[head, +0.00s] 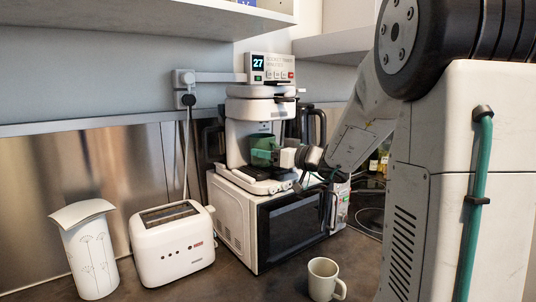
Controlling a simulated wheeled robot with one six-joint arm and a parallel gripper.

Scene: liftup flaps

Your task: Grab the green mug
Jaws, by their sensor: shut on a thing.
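The green mug (262,146) is inside the white coffee machine (246,109), low in its opening and just above or on the drip tray; I cannot tell if it touches. My gripper (280,156) reaches in from the right and is shut on the mug's right side. The mug looks upright. My gripper and the machine's frame hide part of the mug, and the fingertips are small in this view.
The machine stands on a white microwave (291,229). A shelf hangs above. My arm fills the right side.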

